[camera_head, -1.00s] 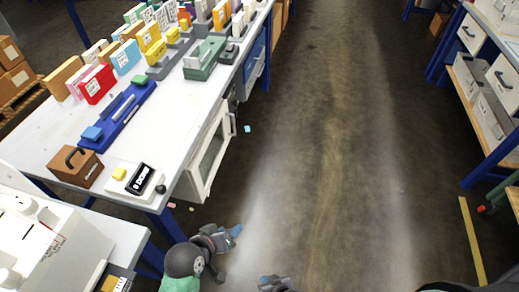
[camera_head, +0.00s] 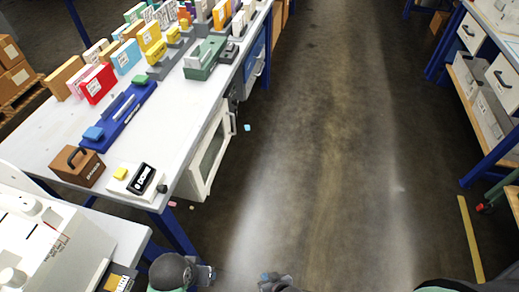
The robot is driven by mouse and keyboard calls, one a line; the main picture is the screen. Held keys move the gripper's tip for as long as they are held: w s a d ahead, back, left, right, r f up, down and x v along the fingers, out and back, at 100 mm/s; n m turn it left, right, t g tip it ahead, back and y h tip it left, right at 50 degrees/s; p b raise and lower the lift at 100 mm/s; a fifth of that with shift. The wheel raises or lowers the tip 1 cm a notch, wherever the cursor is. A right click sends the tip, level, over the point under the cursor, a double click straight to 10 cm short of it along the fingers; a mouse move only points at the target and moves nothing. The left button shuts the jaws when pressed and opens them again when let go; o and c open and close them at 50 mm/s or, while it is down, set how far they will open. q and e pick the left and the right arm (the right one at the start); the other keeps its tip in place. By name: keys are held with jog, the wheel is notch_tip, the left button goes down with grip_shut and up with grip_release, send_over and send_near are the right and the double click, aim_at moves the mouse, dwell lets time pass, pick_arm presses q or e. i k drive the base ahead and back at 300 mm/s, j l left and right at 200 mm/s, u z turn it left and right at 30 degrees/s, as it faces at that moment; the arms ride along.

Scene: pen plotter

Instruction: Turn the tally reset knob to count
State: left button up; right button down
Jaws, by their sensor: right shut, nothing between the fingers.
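A small white unit (camera_head: 125,183) stands at the near end of the white bench. It has a yellow button (camera_head: 119,174) and a black display (camera_head: 142,178) with white lettering too small to read surely. A round black knob (camera_head: 162,188) sits at its right side, near the bench edge; its setting cannot be read. My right gripper (camera_head: 267,278) is at the bottom edge, shut and empty, low and well apart from the knob. My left gripper (camera_head: 208,274) is below the bench corner, partly hidden by its own arm; its fingers are unclear.
A brown box with a handle (camera_head: 78,166) and a blue tray (camera_head: 117,118) stand beside the unit. A white machine (camera_head: 50,245) is at the lower left. Coloured boxes crowd the bench's far part. The floor aisle (camera_head: 320,150) is mostly clear, with small scraps near the bench.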

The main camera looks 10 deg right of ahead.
aim_at(163, 189)
jog(key=i+l, duration=0.55)
jog(key=i, duration=0.2)
jog(key=i+l, duration=0.6)
jog(key=i+u, duration=0.05)
jog(key=i, duration=0.05)
